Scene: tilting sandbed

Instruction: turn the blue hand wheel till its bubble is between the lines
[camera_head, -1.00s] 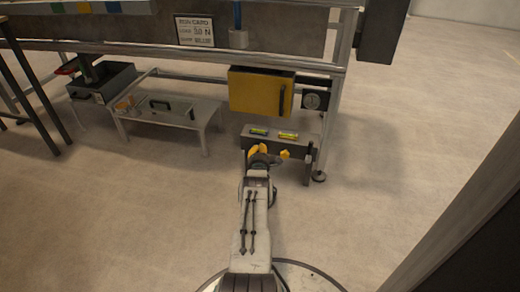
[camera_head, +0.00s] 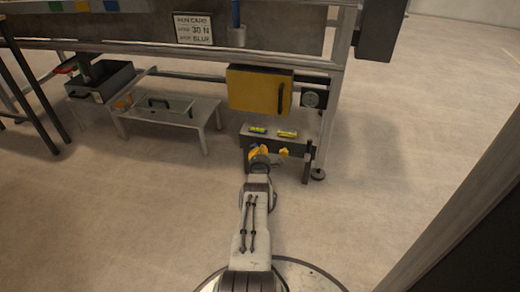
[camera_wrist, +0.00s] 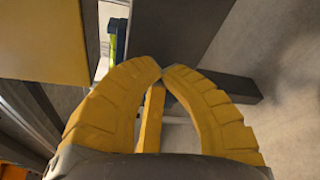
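A grey block under the bench bears two yellow-green bubble vials, a left vial (camera_head: 258,129) and a right vial (camera_head: 287,133). The bubbles are too small to read. A yellow knob (camera_head: 285,152) sits at the block's front. I cannot make out a blue hand wheel in the head view. My gripper (camera_head: 257,152) is at the block's front, left of the yellow knob. In the wrist view my gripper's (camera_wrist: 161,72) yellow fingers curve together with tips meeting. A yellow bar (camera_wrist: 153,120) shows between them; I see no clear grip on it. A small blue part (camera_wrist: 113,50) shows beyond.
A yellow box (camera_head: 259,91) hangs above the block, with a dial (camera_head: 313,98) at its right. A bench leg and a dark post (camera_head: 307,162) stand right of the block. A low grey stand (camera_head: 170,112) is to the left. The floor on the right is clear.

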